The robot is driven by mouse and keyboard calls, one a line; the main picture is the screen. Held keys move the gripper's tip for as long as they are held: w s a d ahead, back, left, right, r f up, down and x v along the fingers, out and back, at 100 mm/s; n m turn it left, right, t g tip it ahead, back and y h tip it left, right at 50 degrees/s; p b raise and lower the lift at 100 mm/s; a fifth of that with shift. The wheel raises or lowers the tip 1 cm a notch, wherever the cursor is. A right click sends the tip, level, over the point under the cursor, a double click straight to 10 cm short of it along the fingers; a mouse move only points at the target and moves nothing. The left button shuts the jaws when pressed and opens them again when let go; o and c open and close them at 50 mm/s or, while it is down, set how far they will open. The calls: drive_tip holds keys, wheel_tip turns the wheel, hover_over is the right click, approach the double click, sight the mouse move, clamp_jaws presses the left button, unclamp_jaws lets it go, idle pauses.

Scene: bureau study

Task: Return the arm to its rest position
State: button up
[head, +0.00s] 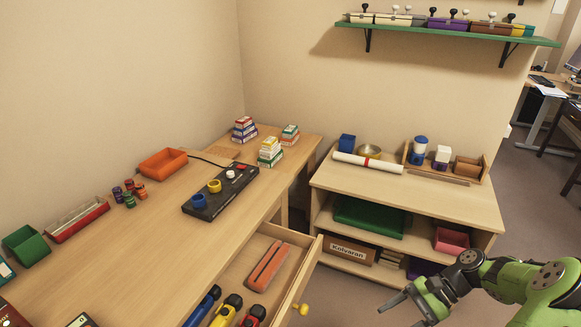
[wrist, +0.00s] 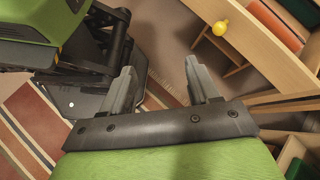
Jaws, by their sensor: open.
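My gripper (head: 408,303) is at the lower right of the head view, on my green and black arm, in front of the low shelf unit and to the right of the open drawer. In the wrist view my gripper (wrist: 165,90) shows two grey fingers spread apart with nothing between them. Behind the fingers are the floor and a striped rug. The rest of my arm runs off the right edge of the head view.
The desk drawer (head: 309,276) stands open, with a yellow knob (head: 303,309) and several items inside. The shelf unit (head: 450,201) stands behind my gripper. Floor lies open at right.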

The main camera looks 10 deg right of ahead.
drive_tip(key=a+r+n+g+h, duration=0.1)
drive_tip(key=a+r+n+h, duration=0.45)
drive_tip(key=a+r, duration=0.3)
drive_tip(key=s+a+r+n+t+h, duration=0.5)
drive_tip(key=s+a+r+n+t, duration=0.3)
drive_tip(key=s+r, duration=0.35)
wheel_tip(320, 180, up, 14)
drive_tip(key=g+p, duration=0.1)
drive_tip(key=p, duration=1.2)
drive_tip(key=shift+w+a+r+p, duration=0.2)
drive_tip(key=shift+w+a+p, duration=0.1)
drive_tip(key=shift+p, duration=0.1)
